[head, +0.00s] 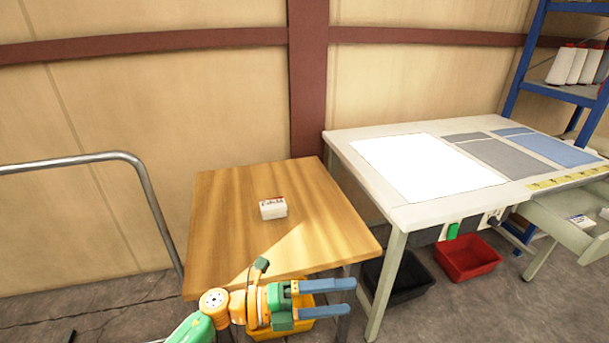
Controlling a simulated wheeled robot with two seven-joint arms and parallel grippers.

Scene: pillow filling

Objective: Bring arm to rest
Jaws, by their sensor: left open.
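My left gripper (352,297) shows at the bottom centre of the head view, at the front edge of a small wooden table (228,215). Its two blue fingers point right and are apart, with nothing between them. My orange and green arm comes in from the lower left. My right gripper is not in view. A small white box with red and dark print (273,208) lies on the wooden table, apart from the gripper.
A white worktable (360,196) with white, grey and blue sheets stands at the right. Under it are a red bin (468,258) and a black bin (397,278). A yellow bin (308,326) is partly hidden behind my left gripper. A metal rail (150,190) stands at the left.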

